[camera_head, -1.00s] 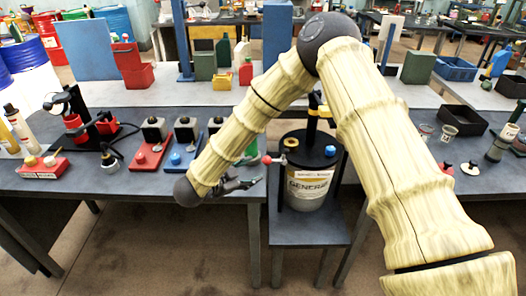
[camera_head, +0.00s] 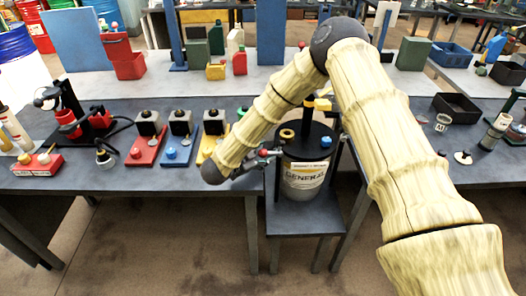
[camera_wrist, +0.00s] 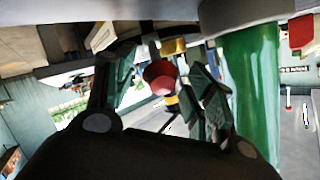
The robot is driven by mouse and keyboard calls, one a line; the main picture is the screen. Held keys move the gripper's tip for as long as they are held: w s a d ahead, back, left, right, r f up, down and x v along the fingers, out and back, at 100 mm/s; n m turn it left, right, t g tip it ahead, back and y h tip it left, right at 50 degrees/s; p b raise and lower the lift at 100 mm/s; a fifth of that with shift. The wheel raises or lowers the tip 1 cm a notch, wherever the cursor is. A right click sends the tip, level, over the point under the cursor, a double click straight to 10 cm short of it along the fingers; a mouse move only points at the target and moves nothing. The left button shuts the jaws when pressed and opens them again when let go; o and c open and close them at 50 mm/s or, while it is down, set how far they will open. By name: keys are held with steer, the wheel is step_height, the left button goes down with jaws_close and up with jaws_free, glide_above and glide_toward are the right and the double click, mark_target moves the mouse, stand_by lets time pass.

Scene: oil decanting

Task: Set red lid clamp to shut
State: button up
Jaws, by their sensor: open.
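The red lid clamp shows as a red ball knob (camera_head: 263,153) at the left edge of the black lid (camera_head: 306,142). The lid sits on a pail labelled GENERAL (camera_head: 303,180). My gripper (camera_head: 267,157) is at the knob, left of the pail. In the wrist view the red knob (camera_wrist: 160,77) lies between the open green-padded fingers (camera_wrist: 163,88). I cannot tell whether either finger touches it. The clamp's lever is mostly hidden by the gripper.
The pail stands on a low dark stand (camera_head: 304,219). A blue knob (camera_head: 326,141) is at the lid's right, and a yellow-topped post (camera_head: 322,104) rises behind. Red, blue and yellow bases with grey blocks stand left, the yellow one (camera_head: 207,145) close to my arm.

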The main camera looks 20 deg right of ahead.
steer(key=shift+w+d+f, duration=0.2)
steer(key=shift+d, duration=0.05)
steer(key=shift+c, duration=0.2)
